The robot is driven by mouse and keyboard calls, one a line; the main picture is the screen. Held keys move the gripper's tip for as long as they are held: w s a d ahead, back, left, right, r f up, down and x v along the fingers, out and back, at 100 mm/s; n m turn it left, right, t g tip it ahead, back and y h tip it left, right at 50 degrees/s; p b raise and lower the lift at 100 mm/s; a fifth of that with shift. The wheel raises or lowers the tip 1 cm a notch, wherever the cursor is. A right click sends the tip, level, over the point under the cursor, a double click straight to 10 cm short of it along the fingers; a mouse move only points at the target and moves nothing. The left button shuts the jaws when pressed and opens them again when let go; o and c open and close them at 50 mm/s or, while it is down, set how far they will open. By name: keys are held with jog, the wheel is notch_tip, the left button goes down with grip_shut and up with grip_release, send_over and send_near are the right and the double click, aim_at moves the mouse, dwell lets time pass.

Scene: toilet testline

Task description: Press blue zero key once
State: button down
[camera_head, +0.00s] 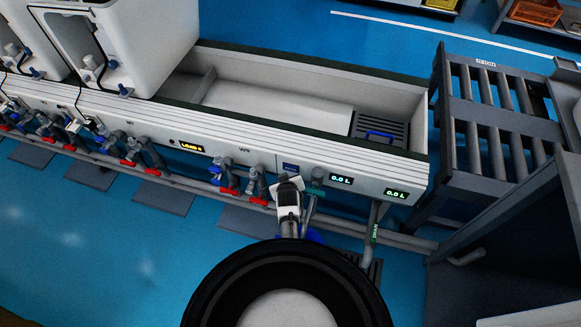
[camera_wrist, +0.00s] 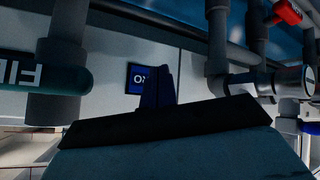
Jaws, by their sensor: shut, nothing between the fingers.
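The blue key (camera_wrist: 138,78), a small dark blue square with white marks like "0", is on the pale panel in the wrist view. It also shows as a small blue patch (camera_head: 291,168) on the long white front panel in the head view. My gripper (camera_wrist: 164,82) is shut and empty, its dark blue fingers pointing at the panel just right of the key and partly covering its right edge. In the head view my gripper (camera_head: 291,181) is just in front of the panel, below the blue patch. I cannot tell whether the fingertips touch the panel.
Grey pipes (camera_wrist: 217,45) and a teal labelled pipe (camera_wrist: 45,75) flank my gripper. Red-handled valves (camera_head: 229,191) line the panel at left. Two "0.0 L" displays (camera_head: 341,179) are to the right. A dark slatted rack (camera_head: 490,105) stands further right.

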jog(key=s+p, duration=0.1)
jog(key=s+a+p, duration=0.1)
jog(key=s, duration=0.1)
jog(key=shift+s, duration=0.2)
dwell(0.8)
